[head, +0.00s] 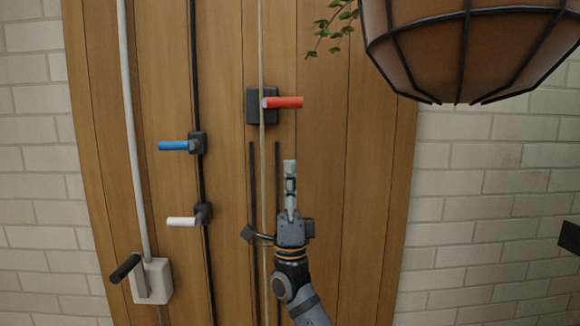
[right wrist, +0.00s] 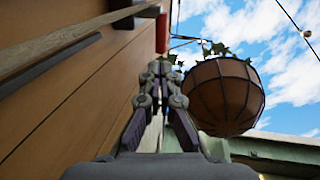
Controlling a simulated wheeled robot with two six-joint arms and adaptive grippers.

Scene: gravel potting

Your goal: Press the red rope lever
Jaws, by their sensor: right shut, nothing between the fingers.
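The red lever (head: 284,102) sticks out to the right from a dark block (head: 254,105) on the wooden panel, beside a pale rope (head: 261,50). In the right wrist view the red lever (right wrist: 162,33) shows at the top, beyond the fingertips. My right gripper (head: 290,164) is shut and empty, pointing up, below the red lever and apart from it. In the right wrist view its fingers (right wrist: 160,68) meet at the tips. My left gripper is not in view.
A blue lever (head: 174,145) and a white lever (head: 182,222) sit on a dark rod to the left. A black handle (head: 125,268) is on a white box at lower left. A hanging planter (head: 430,45) fills the upper right. Two dark vertical bars (head: 253,190) flank the rope.

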